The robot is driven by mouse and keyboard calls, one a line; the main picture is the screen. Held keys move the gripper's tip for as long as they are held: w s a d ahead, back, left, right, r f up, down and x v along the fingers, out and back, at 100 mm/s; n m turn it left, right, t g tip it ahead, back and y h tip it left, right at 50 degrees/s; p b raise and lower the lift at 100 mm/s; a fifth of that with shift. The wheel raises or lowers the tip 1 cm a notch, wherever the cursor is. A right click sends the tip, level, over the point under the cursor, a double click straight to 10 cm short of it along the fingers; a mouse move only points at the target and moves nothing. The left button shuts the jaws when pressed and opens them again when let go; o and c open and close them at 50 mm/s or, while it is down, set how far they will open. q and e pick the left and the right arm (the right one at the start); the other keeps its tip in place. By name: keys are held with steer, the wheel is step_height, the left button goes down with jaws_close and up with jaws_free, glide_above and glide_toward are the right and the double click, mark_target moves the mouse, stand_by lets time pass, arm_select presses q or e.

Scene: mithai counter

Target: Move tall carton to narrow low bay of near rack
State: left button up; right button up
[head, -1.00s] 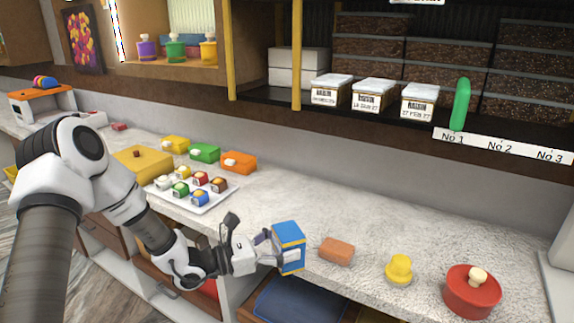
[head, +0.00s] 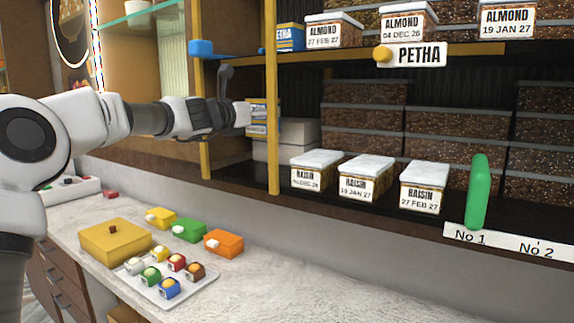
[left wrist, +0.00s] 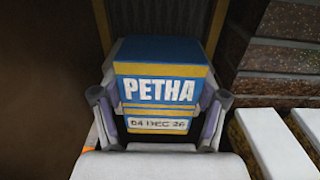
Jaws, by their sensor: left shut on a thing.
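The tall carton is blue and yellow with a PETHA label; in the left wrist view the carton (left wrist: 160,60) is upright between my fingers, and its date strip reads 04 DEC 26. My left gripper (left wrist: 160,105) is shut on it. In the head view the gripper (head: 248,115) holds the carton (head: 257,104) at the narrow low bay of the near rack, between the left yellow post (head: 196,110) and the second yellow post (head: 272,110). The second post partly hides the carton. My right gripper is not in view.
White boxes (head: 300,135) are stacked behind the second post. Raisin boxes (head: 365,178) and a green upright piece (head: 477,190) stand to the right. Above is a shelf with a blue PETHA box (head: 290,38). The counter below holds a sweets tray (head: 135,282) and colored boxes (head: 188,230).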

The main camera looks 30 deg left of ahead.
mark_target(255, 133)
arm_select(q)
step_height(255, 133, down, 2)
steer(key=shift+f+b, duration=0.1)
steer(key=shift+b, duration=0.75)
steer(key=s+f+b, duration=0.3)
steer(key=shift+s+a, duration=0.25)
steer(key=shift+s, duration=0.1)
steer(key=f, duration=0.1)
steer(key=w+f+b, duration=0.1)
steer(key=f+b, duration=0.1)
steer(key=shift+w+d+f, duration=0.15)
steer(key=shift+w+f, duration=0.1)
steer(key=shift+f, duration=0.1)
steer(key=shift+w, duration=0.1)
steer(key=shift+s+r, duration=0.25)
steer(key=shift+s, duration=0.15)
steer(key=o, duration=0.9)
steer(key=shift+f, duration=0.15)
steer(key=o, duration=0.4)
steer(key=shift+w, duration=0.15)
steer(key=shift+o, duration=0.2)
steer(key=shift+w, duration=0.1)
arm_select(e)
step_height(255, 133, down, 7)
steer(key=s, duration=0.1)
